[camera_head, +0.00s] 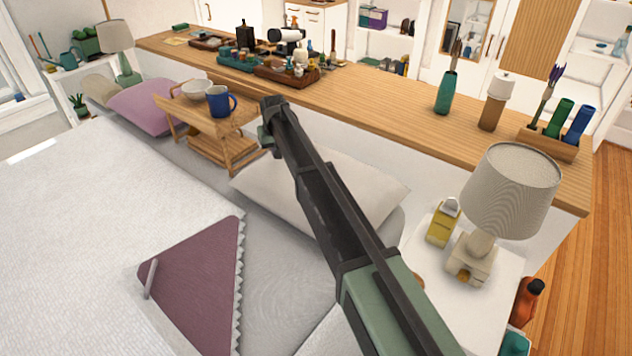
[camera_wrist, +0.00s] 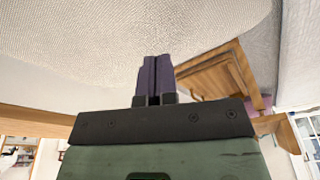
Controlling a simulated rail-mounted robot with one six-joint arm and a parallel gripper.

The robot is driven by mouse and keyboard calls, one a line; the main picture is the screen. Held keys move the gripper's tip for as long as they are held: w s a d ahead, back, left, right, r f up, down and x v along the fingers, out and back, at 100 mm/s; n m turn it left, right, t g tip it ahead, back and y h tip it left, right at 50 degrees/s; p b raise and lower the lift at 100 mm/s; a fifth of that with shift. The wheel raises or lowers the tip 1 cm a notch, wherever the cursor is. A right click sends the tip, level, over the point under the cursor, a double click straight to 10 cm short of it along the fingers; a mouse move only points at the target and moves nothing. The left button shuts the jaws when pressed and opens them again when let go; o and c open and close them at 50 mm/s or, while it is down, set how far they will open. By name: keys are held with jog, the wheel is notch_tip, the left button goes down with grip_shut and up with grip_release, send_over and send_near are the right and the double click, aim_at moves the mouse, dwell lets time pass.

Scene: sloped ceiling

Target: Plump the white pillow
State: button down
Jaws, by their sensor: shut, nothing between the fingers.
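The white pillow (camera_head: 372,187) lies at the head of the bed, against the long wooden counter, partly hidden behind my arm in the head view. My gripper's green end shows above the pillow's far left side, beside the small wooden tray table; its fingers are hidden there. In the wrist view my gripper (camera_wrist: 154,62) has its dark fingers together with nothing between them. They point toward a pale woven surface (camera_wrist: 120,28), which looks like the pillow and fills the top. I cannot tell whether the fingertips touch it.
The tray table (camera_head: 196,112) holds a white bowl (camera_head: 196,90) and a blue mug (camera_head: 219,102) close to my gripper's left. A mauve pillow (camera_head: 150,107) lies farther left. A lamp (camera_head: 512,190) and yellow carton (camera_head: 443,224) stand right. The folded purple blanket (camera_head: 200,285) lies in front.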

aim_at(276, 163)
jog(key=shift+f, duration=0.25)
jog(key=shift+s+b+x, duration=0.15)
jog(key=shift+b+x, duration=0.5)
jog(key=shift+b, duration=0.2)
jog(key=shift+s+b+x, duration=0.1)
jog(key=shift+b+x, duration=0.55)
jog(key=shift+b, duration=0.15)
jog(key=shift+w+p+v, duration=0.15)
jog(key=shift+p+v, duration=0.6)
jog(key=shift+p, duration=0.05)
jog(key=shift+w+p+v, duration=0.15)
jog(key=shift+p+v, duration=0.6)
jog(key=shift+p, duration=0.05)
jog(key=shift+f, duration=0.1)
jog(key=shift+s+b+x, duration=0.15)
jog(key=shift+b+x, duration=0.5)
jog(key=shift+b, duration=0.1)
jog(key=shift+s+b+x, duration=0.1)
jog(key=shift+b+x, duration=0.55)
jog(key=shift+b, duration=0.1)
jog(key=shift+d, duration=0.1)
jog(key=shift+w+p+v, duration=0.15)
jog(key=shift+p+v, duration=0.5)
jog(key=shift+p, duration=0.1)
jog(key=shift+w+p+v, duration=0.1)
jog(key=shift+p+v, duration=0.6)
jog(key=shift+p, duration=0.05)
